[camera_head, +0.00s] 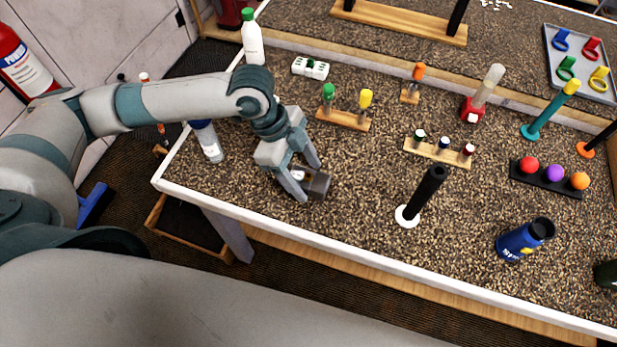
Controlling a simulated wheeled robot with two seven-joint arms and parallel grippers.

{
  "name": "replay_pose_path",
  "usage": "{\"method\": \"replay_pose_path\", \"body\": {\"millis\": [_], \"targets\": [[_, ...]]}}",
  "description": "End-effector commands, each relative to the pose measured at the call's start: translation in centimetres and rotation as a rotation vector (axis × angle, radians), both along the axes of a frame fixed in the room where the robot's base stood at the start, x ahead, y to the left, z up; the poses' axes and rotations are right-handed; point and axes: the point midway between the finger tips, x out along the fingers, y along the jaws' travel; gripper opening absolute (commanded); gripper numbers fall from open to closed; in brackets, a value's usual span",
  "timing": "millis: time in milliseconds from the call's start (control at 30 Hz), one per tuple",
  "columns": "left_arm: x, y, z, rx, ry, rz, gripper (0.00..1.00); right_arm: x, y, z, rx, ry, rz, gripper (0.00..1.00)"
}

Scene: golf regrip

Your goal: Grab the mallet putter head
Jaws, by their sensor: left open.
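The mallet putter head (317,184) is a small dark grey block with a lighter top patch. It lies on the speckled bench top near the front left edge. My left gripper (311,184) is open, pointing down at the putter head, with one finger on its near left side and the other by its far side. The fingers partly hide the putter head, and I cannot tell whether they touch it. My right gripper is not in view.
A white bottle (207,141) stands left of my left gripper. A wooden block with green and yellow tools (343,119) stands behind it. A black grip on a white disc (421,196) stands to the right, with a blue can (525,240) farther right. The bench's white front edge (300,241) is close.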

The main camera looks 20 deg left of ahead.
Motion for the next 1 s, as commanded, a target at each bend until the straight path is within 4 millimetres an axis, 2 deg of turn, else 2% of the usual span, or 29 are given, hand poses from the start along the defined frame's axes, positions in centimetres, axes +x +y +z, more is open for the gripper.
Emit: {"method": "replay_pose_path", "body": {"millis": [467, 567, 700, 1000], "targets": [[0.01, -0.06, -0.13, 0.0, -0.001, 0.0, 0.62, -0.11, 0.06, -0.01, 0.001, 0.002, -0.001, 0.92], [0.01, -0.06, -0.12, 0.0, -0.001, 0.0, 0.41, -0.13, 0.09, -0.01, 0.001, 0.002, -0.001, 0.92], [0.01, -0.06, -0.11, 0.0, -0.001, 0.0, 0.08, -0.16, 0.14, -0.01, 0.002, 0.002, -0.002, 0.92], [0.06, -0.09, 0.06, -0.002, -0.002, 0.0, 0.08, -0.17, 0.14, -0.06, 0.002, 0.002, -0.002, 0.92]]}}
